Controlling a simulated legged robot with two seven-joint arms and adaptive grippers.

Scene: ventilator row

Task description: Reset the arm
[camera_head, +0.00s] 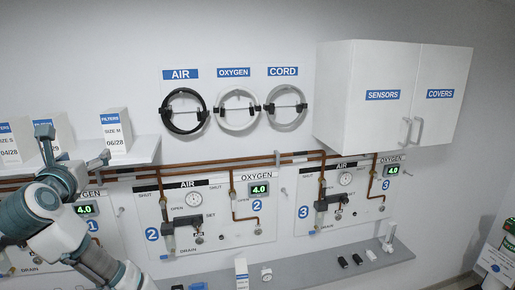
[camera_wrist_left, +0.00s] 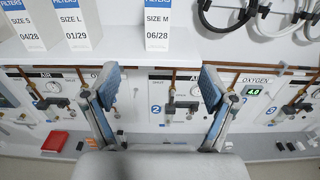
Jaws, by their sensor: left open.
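My left arm comes in from the left edge of the head view. Its gripper (camera_head: 73,146) is raised in front of the wall, near the shelf with filter boxes and over the first ventilator panel. In the left wrist view my left gripper (camera_wrist_left: 159,82) has its two blue-padded fingers spread wide apart. Nothing is between them; a wall panel marked 2 (camera_wrist_left: 180,100) shows beyond the gap. My right gripper is in neither view.
A white shelf (camera_head: 141,150) holds filter boxes (camera_head: 115,130). Copper pipes (camera_head: 228,163) run along the wall above the panels. Hoses and a cord (camera_head: 283,125) hang higher up. A white cabinet (camera_head: 345,100) juts out at right. A grey ledge (camera_head: 310,268) carries small parts.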

